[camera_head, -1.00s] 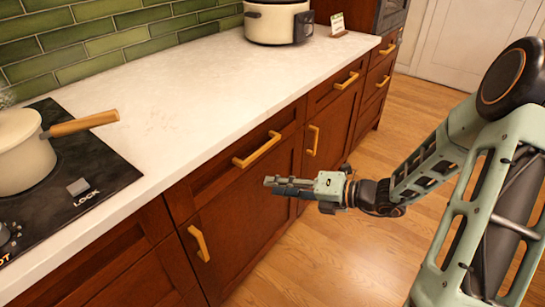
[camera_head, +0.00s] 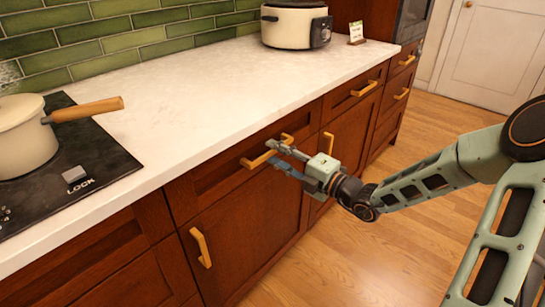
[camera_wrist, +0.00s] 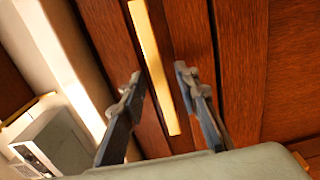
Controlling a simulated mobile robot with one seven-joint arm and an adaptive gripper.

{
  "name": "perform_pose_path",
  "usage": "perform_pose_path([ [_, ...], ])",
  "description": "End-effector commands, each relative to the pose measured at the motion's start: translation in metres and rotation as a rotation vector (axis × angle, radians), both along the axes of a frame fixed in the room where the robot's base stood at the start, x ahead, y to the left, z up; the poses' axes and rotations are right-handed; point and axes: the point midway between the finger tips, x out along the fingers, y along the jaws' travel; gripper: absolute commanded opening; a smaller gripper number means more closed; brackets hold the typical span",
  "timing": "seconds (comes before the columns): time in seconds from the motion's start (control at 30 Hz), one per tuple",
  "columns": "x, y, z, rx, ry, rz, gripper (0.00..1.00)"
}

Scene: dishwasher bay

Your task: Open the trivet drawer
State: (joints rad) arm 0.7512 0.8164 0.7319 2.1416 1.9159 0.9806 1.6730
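A wooden drawer front (camera_head: 200,190) under the counter carries a brass bar handle (camera_head: 250,161); the drawer is closed. No label shows which drawer is the trivet drawer. My gripper (camera_head: 272,152) is at this handle with its fingers pointing toward the drawer front. In the wrist view the handle (camera_wrist: 155,65) runs lengthwise between the two spread fingers (camera_wrist: 157,75), with gaps on both sides. The gripper is open and holds nothing. In the head view the fingers cover part of the handle.
Another closed drawer with a brass handle (camera_head: 364,88) lies to the right. Cabinet doors with upright handles (camera_head: 201,247) are below. The white counter (camera_head: 190,110) holds a cooktop (camera_head: 95,150) with a pot (camera_head: 25,140), and a slow cooker (camera_head: 290,27). The floor in front is clear.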

Motion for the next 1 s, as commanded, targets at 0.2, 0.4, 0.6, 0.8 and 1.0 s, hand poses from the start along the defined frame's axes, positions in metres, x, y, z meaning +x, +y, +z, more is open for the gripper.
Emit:
perform_pose_path([
  [0.2,0.0085,0.0115,-0.0002,0.000,0.000,0.000,0.29],
  [0.4,0.0089,0.0119,0.0004,0.000,0.000,0.000,0.29],
  [0.6,0.0088,0.0118,0.0002,-0.001,0.001,0.000,0.12],
  [0.8,0.0087,0.0117,0.0001,-0.001,0.001,0.000,0.00],
  [1.0,0.0087,0.0116,0.0001,-0.001,0.001,0.000,0.00],
])
